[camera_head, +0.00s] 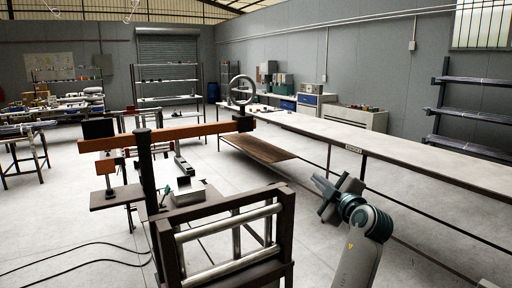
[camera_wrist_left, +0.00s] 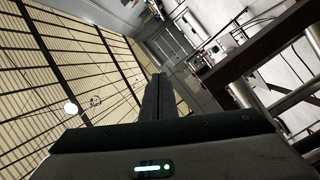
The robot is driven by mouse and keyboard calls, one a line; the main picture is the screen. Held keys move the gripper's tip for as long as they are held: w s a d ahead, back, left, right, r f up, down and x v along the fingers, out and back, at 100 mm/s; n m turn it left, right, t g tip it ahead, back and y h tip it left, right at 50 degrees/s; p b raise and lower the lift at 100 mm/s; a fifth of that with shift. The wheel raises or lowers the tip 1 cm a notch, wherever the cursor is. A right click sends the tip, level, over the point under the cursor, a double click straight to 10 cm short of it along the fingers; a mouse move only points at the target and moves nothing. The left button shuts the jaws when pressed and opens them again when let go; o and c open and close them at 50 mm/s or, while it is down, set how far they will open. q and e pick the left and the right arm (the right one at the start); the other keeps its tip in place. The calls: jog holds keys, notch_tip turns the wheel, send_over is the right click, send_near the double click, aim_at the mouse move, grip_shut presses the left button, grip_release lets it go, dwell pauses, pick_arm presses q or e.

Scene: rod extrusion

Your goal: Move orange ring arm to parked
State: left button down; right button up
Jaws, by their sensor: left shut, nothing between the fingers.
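The orange arm (camera_head: 165,134) is a long horizontal beam on a dark upright post, reaching from the left toward the middle in the head view. A grey ring (camera_head: 242,90) stands upright at its far right end. My left gripper (camera_head: 322,184) is at the lower right, to the right of the dark frame and apart from the orange arm and ring. Its fingers are shut with nothing between them, as the left wrist view (camera_wrist_left: 160,85) also shows. The ring cannot be made out in the wrist view. My right gripper is not in view.
A dark frame with metal rollers (camera_head: 230,238) stands below the orange arm, left of my gripper. A long pale workbench (camera_head: 400,147) runs along the right, with a brown sheet (camera_head: 257,148) near its far part. Shelves (camera_head: 166,80) stand at the back. Cables lie on the left floor.

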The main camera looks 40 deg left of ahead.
pick_arm(q)
jog(key=s+a+r+n+g+y, duration=0.1)
jog(key=s+a+r+n+g, duration=0.1)
jog(key=s+r+n, duration=0.3)
jog(key=s+a+r+n+g+y, duration=0.1)
jog(key=s+a+r+n+g, duration=0.1)
jog(key=s+r+n, duration=0.3)
notch_tip(320, 180, up, 3)
jog(key=shift+s+r+g, duration=0.15)
jog(key=shift+s+g, duration=0.15)
jog(key=shift+s, duration=0.7)
jog(key=p, duration=0.8)
send_near(250, 128)
jog(key=x, duration=0.4)
jog(key=shift+a+r, duration=0.15)
jog(key=shift+a, duration=0.25)
jog(key=shift+w+a+f+p, duration=0.1)
jog(key=shift+w+a+p, duration=0.1)
jog(key=shift+a, duration=0.15)
jog(key=shift+w+a+f+p, duration=0.1)
jog(key=shift+a+p, duration=0.05)
jog(key=shift+a, duration=0.25)
jog(key=shift+a, duration=0.1)
